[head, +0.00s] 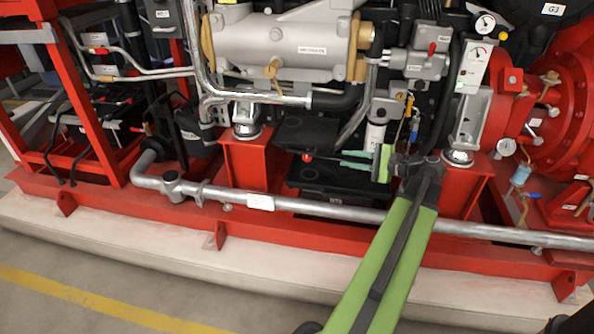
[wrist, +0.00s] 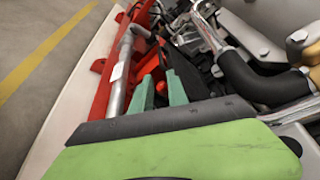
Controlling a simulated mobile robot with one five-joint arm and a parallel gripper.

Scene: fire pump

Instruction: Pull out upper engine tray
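A dark upper tray (head: 303,132) sits in the engine frame between two red supports. A second dark tray (head: 322,178) lies below it. A small red knob (head: 307,158) shows between the two tray levels; I cannot tell which tray it belongs to. My gripper (head: 341,159) has teal fingers pointing left toward the knob, a little to its right in the head view. In the wrist view, my gripper (wrist: 160,77) has its fingers apart, with a small red part (wrist: 161,87) in the gap. Whether they touch it is unclear.
A grey horizontal pipe (head: 300,205) runs along the front of the red base frame (head: 130,205), below the trays. Black hoses and an engine block (head: 280,45) lie above. Red supports (head: 247,163) flank the opening. The floor in front is clear.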

